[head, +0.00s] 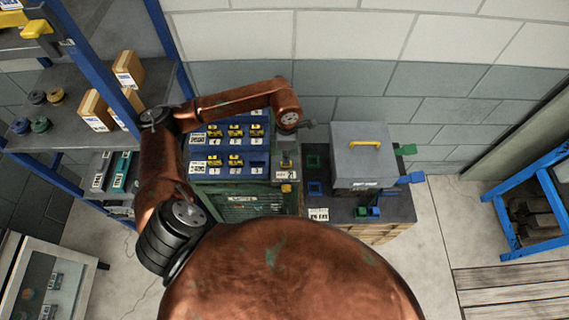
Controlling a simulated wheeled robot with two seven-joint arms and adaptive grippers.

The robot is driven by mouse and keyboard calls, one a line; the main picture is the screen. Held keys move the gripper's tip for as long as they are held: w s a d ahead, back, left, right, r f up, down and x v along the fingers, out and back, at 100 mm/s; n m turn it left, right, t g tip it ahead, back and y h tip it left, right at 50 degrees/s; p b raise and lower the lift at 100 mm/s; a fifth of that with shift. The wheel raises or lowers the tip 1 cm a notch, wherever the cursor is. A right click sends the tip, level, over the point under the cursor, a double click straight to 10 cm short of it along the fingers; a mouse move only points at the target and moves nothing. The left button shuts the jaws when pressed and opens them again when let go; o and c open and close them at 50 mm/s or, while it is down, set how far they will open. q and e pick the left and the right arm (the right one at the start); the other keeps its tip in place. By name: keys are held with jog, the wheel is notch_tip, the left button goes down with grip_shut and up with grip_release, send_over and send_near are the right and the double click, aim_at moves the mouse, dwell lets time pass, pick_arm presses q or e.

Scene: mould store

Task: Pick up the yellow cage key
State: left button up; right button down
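My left arm comes in from the left and bends over a green cabinet (250,208) with a blue sloped rack (222,147) on top. My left gripper (286,158) seems to hang below the copper wrist, at the right end of the rack; its fingers are too small to tell open from shut. A small yellow piece (285,164) shows right at the gripper, above a white label. Another yellow piece (286,188) shows just below that label. I cannot tell which of these is the cage key, or whether the gripper touches either. My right gripper is not in view.
Several yellow-and-black items sit in the numbered rack slots. To the right, a grey box (362,160) with a yellow handle stands on a dark top among green and blue pieces. A blue-framed shelf (60,110) stands left. Copper bodywork of mine covers the lower middle.

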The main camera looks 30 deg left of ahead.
pick_arm(q)
notch_tip(320, 180, down, 4)
jog(key=shift+r+p, duration=0.2)
jog(key=shift+p, duration=0.5)
jog(key=shift+f, duration=0.45)
grip_shut()
